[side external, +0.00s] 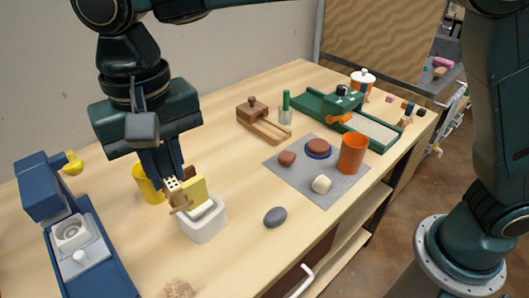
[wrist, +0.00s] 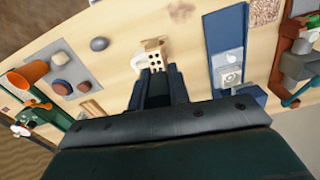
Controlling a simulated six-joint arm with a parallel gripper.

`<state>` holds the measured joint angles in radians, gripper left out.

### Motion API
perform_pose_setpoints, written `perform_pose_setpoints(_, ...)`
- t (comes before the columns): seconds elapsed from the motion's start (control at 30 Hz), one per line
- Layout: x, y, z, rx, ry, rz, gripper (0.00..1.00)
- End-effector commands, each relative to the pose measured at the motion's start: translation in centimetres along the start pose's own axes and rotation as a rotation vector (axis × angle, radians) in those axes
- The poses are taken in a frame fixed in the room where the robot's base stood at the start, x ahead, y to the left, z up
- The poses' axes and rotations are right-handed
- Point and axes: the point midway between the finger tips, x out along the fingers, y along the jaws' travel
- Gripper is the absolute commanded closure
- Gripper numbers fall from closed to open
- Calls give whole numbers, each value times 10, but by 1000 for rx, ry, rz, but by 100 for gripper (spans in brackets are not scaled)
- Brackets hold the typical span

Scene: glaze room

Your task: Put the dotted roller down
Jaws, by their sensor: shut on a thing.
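The dotted roller (side external: 172,185) is a small cream piece with dark dots and brown wooden parts. My gripper (side external: 174,174) is shut on it and points down, holding it close to the left side of a white tub (side external: 203,229). In the wrist view the roller (wrist: 154,60) shows just past my fingertips (wrist: 157,72). I cannot tell whether the roller touches the table or the tub.
A yellow sponge (side external: 195,191) stands in the tub. A yellow cup (side external: 147,184) is behind my gripper. A blue machine (side external: 85,250) is at left, a grey stone (side external: 275,217) at right. A grey mat (side external: 335,188) carries an orange cup (side external: 353,154). The front table is mostly clear.

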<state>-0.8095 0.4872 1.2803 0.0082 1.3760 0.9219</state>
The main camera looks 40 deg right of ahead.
Motion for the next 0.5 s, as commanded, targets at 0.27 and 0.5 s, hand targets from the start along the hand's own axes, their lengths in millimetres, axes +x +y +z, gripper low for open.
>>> perform_pose_setpoints(0.27, -1, -31, 49, -104, 1, 0, 100)
perform_pose_setpoints(0.5, 0, -35, 57, -120, 1, 0, 100)
